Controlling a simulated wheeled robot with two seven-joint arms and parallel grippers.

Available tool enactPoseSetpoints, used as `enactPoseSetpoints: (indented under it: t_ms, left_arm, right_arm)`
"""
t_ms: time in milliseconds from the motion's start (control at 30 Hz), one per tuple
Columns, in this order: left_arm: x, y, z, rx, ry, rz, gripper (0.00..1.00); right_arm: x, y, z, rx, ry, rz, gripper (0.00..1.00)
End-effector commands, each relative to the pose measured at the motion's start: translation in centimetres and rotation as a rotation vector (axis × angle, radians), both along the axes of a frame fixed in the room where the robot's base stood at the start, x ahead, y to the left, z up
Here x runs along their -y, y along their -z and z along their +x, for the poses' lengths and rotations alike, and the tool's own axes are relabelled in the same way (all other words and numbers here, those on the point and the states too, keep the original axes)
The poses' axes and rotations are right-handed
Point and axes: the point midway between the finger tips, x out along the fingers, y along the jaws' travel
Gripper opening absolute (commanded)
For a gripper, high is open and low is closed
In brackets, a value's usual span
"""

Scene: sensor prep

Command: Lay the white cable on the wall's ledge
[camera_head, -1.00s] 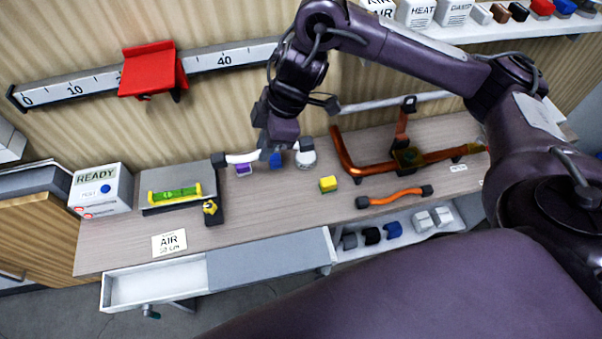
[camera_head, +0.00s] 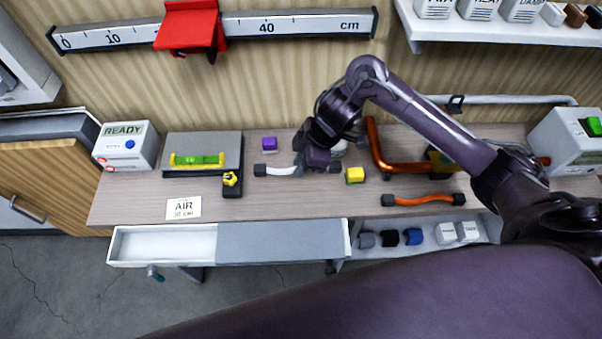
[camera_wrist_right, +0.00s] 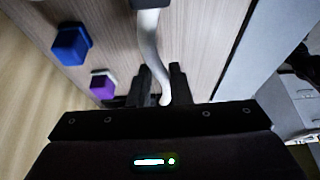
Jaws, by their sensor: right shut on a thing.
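The white cable (camera_head: 285,170) with dark end pieces is in my right gripper (camera_head: 315,166), over the workbench between the purple block and the yellow block. Its height above the bench is hard to tell. In the right wrist view the cable (camera_wrist_right: 150,45) passes between the fingers of the right gripper (camera_wrist_right: 160,90), which are shut on it. On the wall, a red bracket with a flat shelf (camera_head: 187,32) sits on the ruler rail (camera_head: 110,38); it looks like the ledge, and nothing shows on it. My left gripper is not in view.
A purple block (camera_head: 269,144), a yellow block (camera_head: 355,175) and an orange cable (camera_head: 425,198) are on the bench (camera_head: 275,205). A blue block (camera_wrist_right: 70,44) shows in the right wrist view. A grey stand with a green level (camera_head: 197,160) and a READY box (camera_head: 127,146) stand left.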

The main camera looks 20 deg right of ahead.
Motion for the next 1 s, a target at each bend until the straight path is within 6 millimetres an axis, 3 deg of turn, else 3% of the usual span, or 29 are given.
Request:
enactPoseSetpoints:
  t_ms: [300, 733, 767, 800, 900, 1000]
  left_arm:
    - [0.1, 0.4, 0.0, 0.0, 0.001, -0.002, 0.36]
    - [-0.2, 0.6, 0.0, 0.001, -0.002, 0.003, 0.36]
    - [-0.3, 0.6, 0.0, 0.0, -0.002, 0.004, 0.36]
    - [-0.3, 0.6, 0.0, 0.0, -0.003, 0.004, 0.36]
    - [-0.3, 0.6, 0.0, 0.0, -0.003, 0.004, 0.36]
    - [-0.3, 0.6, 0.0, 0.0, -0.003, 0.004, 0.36]
  right_arm:
    - [0.0, 3.7, -0.1, -0.003, 0.001, 0.001, 0.0]
    - [0.0, 4.4, 0.0, -0.001, 0.0, -0.001, 0.0]
    - [0.0, 4.3, 0.0, -0.001, 0.0, 0.0, 0.21]
    - [0.0, 4.3, 0.0, -0.001, 0.0, 0.0, 0.27]
    - [0.0, 4.3, 0.0, -0.001, 0.0, 0.0, 0.39]
    - [0.0, 4.3, 0.0, -0.001, 0.0, 0.0, 0.39]
